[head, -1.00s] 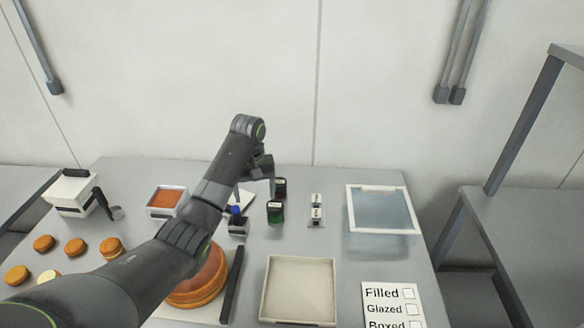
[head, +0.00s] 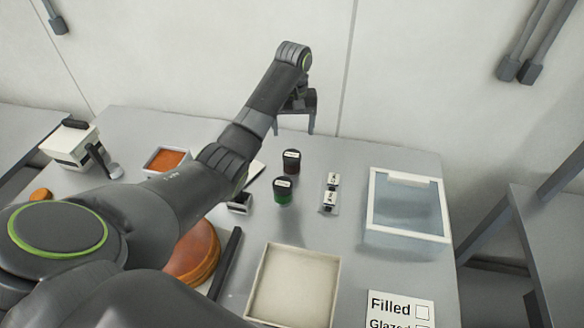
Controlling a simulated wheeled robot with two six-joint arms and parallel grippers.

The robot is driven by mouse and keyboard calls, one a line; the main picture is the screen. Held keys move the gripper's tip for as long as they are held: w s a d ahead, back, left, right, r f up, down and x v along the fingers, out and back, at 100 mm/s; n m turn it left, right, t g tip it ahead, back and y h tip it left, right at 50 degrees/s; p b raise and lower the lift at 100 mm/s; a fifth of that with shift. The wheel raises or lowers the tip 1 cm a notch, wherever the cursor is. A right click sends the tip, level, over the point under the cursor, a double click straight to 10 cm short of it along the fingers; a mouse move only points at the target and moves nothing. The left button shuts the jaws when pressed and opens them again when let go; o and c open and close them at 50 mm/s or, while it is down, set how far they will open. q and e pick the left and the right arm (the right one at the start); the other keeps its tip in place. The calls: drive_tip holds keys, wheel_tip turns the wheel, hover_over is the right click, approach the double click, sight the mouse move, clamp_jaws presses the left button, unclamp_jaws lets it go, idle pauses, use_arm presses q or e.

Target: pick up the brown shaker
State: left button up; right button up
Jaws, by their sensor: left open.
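The brown shaker (head: 291,164), a small dark brown cylinder with a black top and a white label, stands upright on the grey table. A similar green shaker (head: 283,195) stands just in front of it. My left gripper (head: 294,126) is open and empty, fingers pointing down. In the picture it is just above the brown shaker and apart from it. My right gripper is not in view.
Two small white-topped items (head: 329,193) stand right of the shakers. Farther right is a clear bin with a white rim (head: 408,177). A beige tray (head: 292,250) and a Filled/Glazed card (head: 400,304) lie in front.

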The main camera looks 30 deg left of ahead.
use_arm(q)
drive_tip(key=b, duration=0.4)
hover_over(292, 155)
drive_tip(key=f, duration=0.4)
drive_tip(key=shift+w+d+f, duration=0.1)
drive_tip(key=shift+d+f, duration=0.1)
drive_tip(key=shift+f, duration=0.15)
wheel_tip(292, 155, down, 4)
drive_tip(key=b, duration=0.3)
drive_tip(key=shift+f, duration=0.45)
drive_tip(key=f, duration=0.1)
drive_tip(key=f+p, duration=0.1)
drive_tip(key=f, duration=0.1)
drive_tip(key=shift+a+f, duration=0.25)
drive_tip(key=shift+f, duration=0.6)
drive_tip(key=c, duration=1.1)
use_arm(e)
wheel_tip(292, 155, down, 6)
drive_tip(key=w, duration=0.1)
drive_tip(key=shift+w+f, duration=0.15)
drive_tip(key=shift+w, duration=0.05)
